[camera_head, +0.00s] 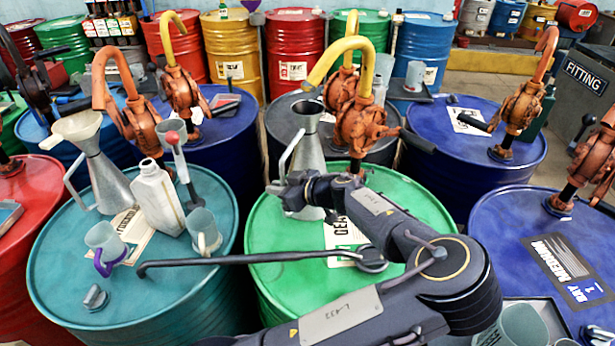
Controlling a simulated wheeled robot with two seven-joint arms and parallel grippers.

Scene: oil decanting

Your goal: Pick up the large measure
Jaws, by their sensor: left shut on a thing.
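A tall grey metal measure (309,152) with a narrow neck and a side handle is upright over the green drum (265,228). I take it to be the large measure. My left gripper (283,188) is at its lower handle side and is shut on it. My dark wrist hides part of the measure's lower body. I cannot tell whether its base touches the drum top. My right gripper is not in view.
The teal drum (70,262) at left holds a metal jug with a funnel (95,165), a white bottle (158,198) and small measures (105,242). A rusty hand pump (362,122) stands close behind the measure.

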